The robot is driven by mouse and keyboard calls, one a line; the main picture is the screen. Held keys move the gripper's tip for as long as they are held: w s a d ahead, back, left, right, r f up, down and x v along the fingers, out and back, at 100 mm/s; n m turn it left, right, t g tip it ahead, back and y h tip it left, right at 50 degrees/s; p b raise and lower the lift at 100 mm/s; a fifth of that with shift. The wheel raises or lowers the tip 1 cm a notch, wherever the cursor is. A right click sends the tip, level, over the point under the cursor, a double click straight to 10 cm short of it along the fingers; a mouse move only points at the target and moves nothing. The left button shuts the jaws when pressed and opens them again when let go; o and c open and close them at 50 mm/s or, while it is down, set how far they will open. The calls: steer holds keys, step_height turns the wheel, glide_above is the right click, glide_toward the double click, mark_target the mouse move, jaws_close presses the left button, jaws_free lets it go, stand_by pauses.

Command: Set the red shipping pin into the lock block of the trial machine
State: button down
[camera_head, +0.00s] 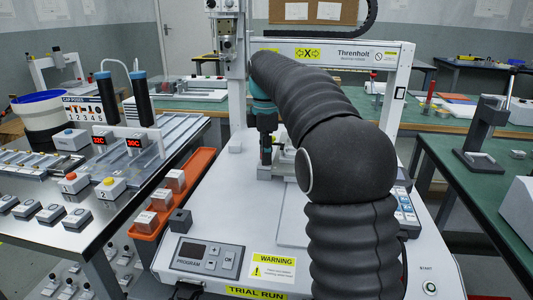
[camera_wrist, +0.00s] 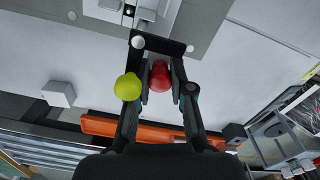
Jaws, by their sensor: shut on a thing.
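In the wrist view, my gripper (camera_wrist: 160,70) is shut on the red shipping pin (camera_wrist: 160,78), whose round red head shows between the fingers. A dark plate or block (camera_wrist: 176,47) lies just beyond the fingertips; I cannot tell whether it is the lock block. The pin's lower end is hidden, so I cannot tell whether it touches anything. A yellow knob (camera_wrist: 127,87) is close beside the left finger. In the head view, my gripper (camera_head: 266,152) points down over the trial machine (camera_head: 225,205), and my arm hides part of the machine.
An orange tray (camera_head: 147,222) holding grey blocks runs along the machine's left side. A small black block (camera_head: 180,220) stands near its front left.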

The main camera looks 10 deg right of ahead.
steer(key=c, duration=0.9)
jaws_free()
steer(key=shift+c, duration=0.2)
step_height(320, 180, up, 12)
